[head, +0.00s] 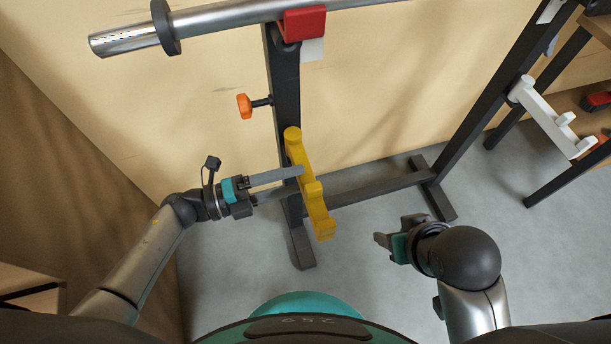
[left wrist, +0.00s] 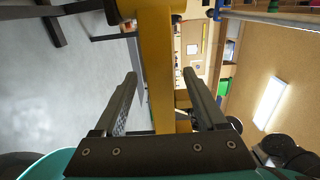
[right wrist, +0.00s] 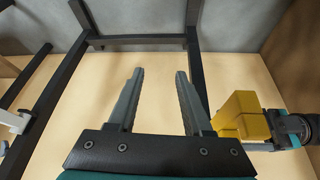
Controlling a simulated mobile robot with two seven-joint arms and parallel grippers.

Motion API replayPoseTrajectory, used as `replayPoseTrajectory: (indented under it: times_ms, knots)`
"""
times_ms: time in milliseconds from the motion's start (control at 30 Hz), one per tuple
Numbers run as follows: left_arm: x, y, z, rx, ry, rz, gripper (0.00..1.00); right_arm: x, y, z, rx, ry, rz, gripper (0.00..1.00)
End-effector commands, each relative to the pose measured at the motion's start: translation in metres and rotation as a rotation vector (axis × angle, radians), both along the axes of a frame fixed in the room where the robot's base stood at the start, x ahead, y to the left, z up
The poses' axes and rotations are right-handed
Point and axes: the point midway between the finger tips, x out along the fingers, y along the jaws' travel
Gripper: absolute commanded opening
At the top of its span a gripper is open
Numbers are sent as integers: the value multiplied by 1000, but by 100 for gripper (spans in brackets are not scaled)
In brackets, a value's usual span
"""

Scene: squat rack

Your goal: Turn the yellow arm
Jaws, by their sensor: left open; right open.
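The yellow arm (head: 309,185) is mounted on the dark upright post of the rack and slants down toward me in the head view. My left gripper (head: 301,182) is open, with its fingers at the middle of the yellow arm. In the left wrist view the yellow arm (left wrist: 157,70) runs between the two open fingers (left wrist: 160,75), with a gap on each side. My right gripper (head: 384,245) is open and empty, to the right of the yellow arm. In the right wrist view its fingers (right wrist: 160,75) are apart, and the yellow arm (right wrist: 241,117) shows at the right.
A barbell (head: 230,17) rests on a red-padded hook (head: 302,24) high on the rack post (head: 283,85). An orange knob (head: 244,106) sticks out left of the post. A white arm (head: 548,117) is on the right post. Open grey floor (head: 365,290) lies in front.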

Motion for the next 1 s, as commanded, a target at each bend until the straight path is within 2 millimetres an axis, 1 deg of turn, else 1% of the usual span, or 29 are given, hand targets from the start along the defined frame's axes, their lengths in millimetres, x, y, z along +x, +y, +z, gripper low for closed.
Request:
replayPoseTrajectory:
  times_ms: [33, 233, 400, 633, 667, 1000]
  knots:
    - [3, -10, 0, -3, -2, 0, 74, 0, 1, 1, 2, -10, 2, 50]
    - [9, -26, 0, -1, 1, 0, 74, 9, 9, -3, 25, -69, 19, 50]
    - [10, -31, 0, 0, 0, 0, 74, 12, 12, -3, 33, -89, 23, 50]
    - [10, -31, 0, 0, 0, 0, 74, 13, 12, -3, 33, -91, 24, 50]
    - [10, -31, 0, 1, 0, 0, 72, 13, 12, -3, 33, -91, 24, 50]
    - [10, -31, 0, 1, 1, 0, 33, 13, 12, -3, 33, -90, 23, 50]
